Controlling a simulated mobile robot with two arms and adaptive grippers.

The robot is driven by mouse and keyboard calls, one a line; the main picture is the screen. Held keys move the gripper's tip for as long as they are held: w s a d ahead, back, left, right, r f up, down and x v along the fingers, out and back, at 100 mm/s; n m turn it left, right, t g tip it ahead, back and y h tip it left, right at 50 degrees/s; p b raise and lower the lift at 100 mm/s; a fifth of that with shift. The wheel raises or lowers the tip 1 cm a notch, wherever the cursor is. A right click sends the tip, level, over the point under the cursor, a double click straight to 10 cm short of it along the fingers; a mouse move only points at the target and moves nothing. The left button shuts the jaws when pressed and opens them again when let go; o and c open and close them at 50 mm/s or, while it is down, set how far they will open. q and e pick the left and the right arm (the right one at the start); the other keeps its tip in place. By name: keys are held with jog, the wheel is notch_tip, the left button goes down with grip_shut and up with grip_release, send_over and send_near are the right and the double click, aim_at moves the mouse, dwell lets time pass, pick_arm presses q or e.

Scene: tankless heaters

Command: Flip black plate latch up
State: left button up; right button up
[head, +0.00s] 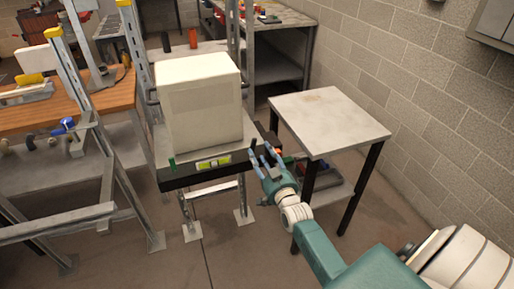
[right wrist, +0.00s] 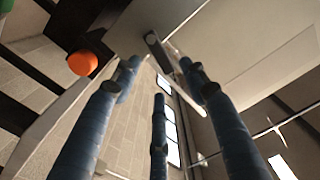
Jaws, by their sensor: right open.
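A small black upright piece (head: 253,146), which looks like the black plate latch, stands at the right front corner of the shelf under the white heater box (head: 200,105). In the right wrist view, a dark narrow plate with a rounded end (right wrist: 154,45) shows just beyond the fingertips, close to a pale panel. I cannot tell whether they touch it. My right gripper (head: 263,157) is open with its blue fingers spread, beside that corner; its fingers also show in the right wrist view (right wrist: 158,82). My left gripper is out of view.
A spirit level (head: 213,162) lies along the shelf's front edge, with a green piece (head: 172,163) at its left. A white-topped table (head: 330,120) stands close on the right. A ladder (head: 85,90) is at left. An orange round object (right wrist: 82,62) shows in the wrist view.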

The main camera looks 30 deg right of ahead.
aim_at(253, 145)
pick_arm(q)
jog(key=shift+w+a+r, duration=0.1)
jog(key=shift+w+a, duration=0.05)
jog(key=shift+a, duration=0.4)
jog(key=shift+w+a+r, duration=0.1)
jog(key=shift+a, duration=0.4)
pick_arm(e)
jog(key=shift+x, duration=2.05)
jog(key=shift+a, duration=0.1)
grip_shut()
jog(key=shift+a+r+n+p, duration=0.1)
jog(key=shift+a+n+p, duration=0.2)
jog(key=shift+n, duration=0.4)
jog(key=shift+w+a+n, duration=0.1)
jog(key=shift+a+n, duration=0.1)
jog(key=shift+n, duration=0.6)
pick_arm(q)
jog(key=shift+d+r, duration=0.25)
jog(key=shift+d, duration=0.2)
